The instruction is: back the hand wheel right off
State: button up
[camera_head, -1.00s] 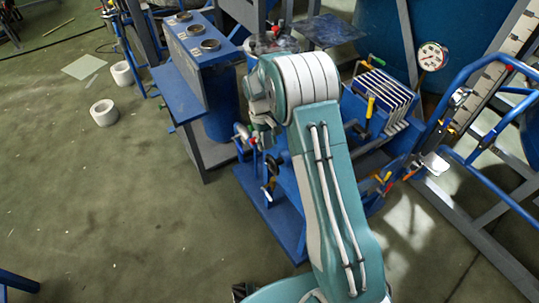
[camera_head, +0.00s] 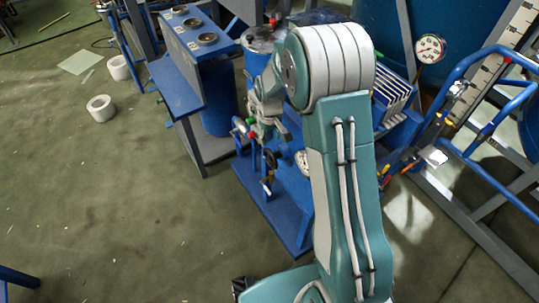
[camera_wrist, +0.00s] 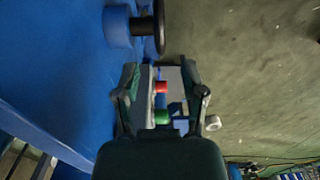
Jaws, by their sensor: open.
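A dark hand wheel (camera_wrist: 159,27) shows edge-on at the top of the wrist view, beside a round blue hub (camera_wrist: 117,27) on a blue body. In the head view, what looks like the same dark wheel (camera_head: 270,161) is at the front of the blue stand, just below my gripper (camera_head: 264,127). In the wrist view my gripper (camera_wrist: 160,78) is open and empty, with the wheel beyond its fingertips and apart from them. Red (camera_wrist: 160,87) and green (camera_wrist: 160,113) parts show between the fingers; their distance is unclear.
A blue bench (camera_head: 172,88) with round openings stands left of the stand. A pressure gauge (camera_head: 430,48) and blue rails (camera_head: 470,85) are at the right. White rings (camera_head: 101,108) lie on the floor at the left, where there is free room. My arm hides part of the stand.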

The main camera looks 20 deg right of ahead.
aim_at(270, 158)
notch_tip(270, 158, down, 11)
jog(key=shift+r, duration=0.1)
dwell(0.4)
grip_shut()
